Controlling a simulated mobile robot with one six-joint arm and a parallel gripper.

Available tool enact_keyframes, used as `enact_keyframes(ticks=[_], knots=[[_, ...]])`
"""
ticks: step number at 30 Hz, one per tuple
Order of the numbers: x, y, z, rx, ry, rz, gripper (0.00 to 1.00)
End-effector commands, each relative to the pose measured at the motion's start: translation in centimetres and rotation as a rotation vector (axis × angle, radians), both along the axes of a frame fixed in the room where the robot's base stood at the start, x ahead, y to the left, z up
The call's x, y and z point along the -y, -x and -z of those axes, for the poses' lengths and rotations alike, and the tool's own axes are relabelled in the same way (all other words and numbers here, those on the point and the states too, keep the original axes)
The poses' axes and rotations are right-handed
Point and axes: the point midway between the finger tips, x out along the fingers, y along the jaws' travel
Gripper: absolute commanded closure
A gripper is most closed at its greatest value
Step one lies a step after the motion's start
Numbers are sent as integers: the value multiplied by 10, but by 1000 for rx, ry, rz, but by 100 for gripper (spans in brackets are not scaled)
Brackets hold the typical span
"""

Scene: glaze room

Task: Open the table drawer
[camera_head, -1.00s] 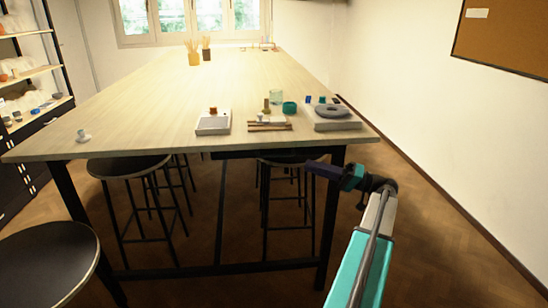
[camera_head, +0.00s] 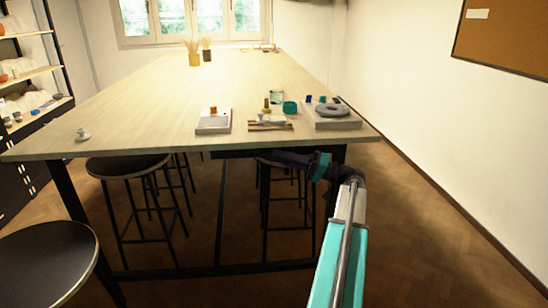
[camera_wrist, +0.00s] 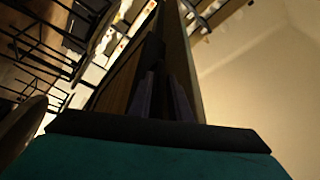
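The long pale-topped table (camera_head: 150,115) fills the middle of the head view. Its drawer (camera_head: 232,153) shows as a dark, narrow front under the near edge, and looks closed. My gripper (camera_head: 277,157) is at the right part of that dark front, just below the tabletop edge. In the wrist view, my gripper's two fingers (camera_wrist: 163,85) stand apart, with a dark strip of the drawer front beyond and between their tips. I cannot tell whether they touch it. The drawer's handle is not clearly visible.
Black stools (camera_head: 128,166) stand under the table, and another stool (camera_head: 45,262) is at the near left.

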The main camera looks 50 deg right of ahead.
Motion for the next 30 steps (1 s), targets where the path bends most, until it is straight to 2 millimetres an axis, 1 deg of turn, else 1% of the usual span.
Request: enact_keyframes(ticks=[3, 6, 18, 20, 21, 22, 30], knots=[[-7, -11, -2, 0, 0, -2, 83], [-10, -17, -4, 0, 0, 0, 83], [-12, -20, -5, 0, 0, 0, 83], [-12, -20, -5, 0, 0, 0, 91], [-12, -20, -5, 0, 0, 0, 98], [-12, -20, -5, 0, 0, 0, 100], [-12, -20, -5, 0, 0, 0, 100]])
